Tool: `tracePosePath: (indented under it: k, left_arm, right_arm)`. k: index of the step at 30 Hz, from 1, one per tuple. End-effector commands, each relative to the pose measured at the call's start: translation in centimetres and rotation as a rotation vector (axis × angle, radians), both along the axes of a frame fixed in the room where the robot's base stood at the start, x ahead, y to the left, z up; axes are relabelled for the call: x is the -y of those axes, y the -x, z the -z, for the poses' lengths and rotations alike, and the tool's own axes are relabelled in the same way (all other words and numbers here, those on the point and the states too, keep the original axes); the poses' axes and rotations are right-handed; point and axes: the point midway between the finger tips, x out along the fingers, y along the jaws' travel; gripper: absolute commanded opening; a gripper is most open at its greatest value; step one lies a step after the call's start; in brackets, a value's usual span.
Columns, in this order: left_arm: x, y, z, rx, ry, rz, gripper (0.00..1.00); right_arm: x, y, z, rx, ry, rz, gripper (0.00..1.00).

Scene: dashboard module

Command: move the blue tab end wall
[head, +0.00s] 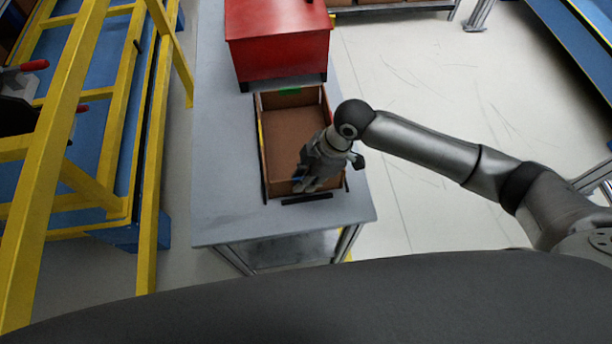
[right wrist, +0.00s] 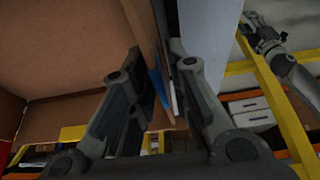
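A brown open box (head: 290,150) lies on the grey table. My right gripper (head: 307,184) points down at its near end. In the right wrist view, the brown end wall (right wrist: 147,25) runs down between the fingers of the right gripper (right wrist: 160,72). The blue tab (right wrist: 158,87) shows in the gap between them. The fingers are apart, one on each side of the wall, and look open; contact is hard to judge. My left gripper (right wrist: 262,35) seems to be the small one at the upper right of the wrist view, its fingers unclear.
A red box (head: 278,45) stands on the table (head: 225,160) behind the brown box. A green patch (head: 289,90) marks the box's far end. A dark strip (head: 307,199) lies before its near end. Yellow frames (head: 150,170) stand to the left.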

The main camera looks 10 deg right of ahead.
Motion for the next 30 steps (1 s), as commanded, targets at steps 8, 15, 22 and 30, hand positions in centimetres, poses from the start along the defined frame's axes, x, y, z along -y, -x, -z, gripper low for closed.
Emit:
tracePosePath:
  k: [8, 15, 22, 30]
  left_arm:
    - [-0.1, 0.8, 0.1, -0.012, -0.002, 0.000, 0.40]
    - [0.0, 0.8, 0.0, -0.012, -0.002, 0.000, 0.40]
    - [0.0, 0.7, -0.3, -0.011, 0.000, 0.000, 0.40]
    - [0.0, 0.6, -0.1, -0.009, 0.000, 0.000, 0.40]
  right_arm:
    - [0.0, 0.0, 0.0, 0.000, 0.000, 0.000, 0.00]
    - [0.0, -0.1, -0.1, -0.003, 0.000, 0.001, 0.00]
    - [-0.1, -0.5, -0.2, -0.064, -0.001, 0.001, 0.00]
    - [-0.1, -1.9, 0.2, -0.247, -0.002, 0.003, 0.00]
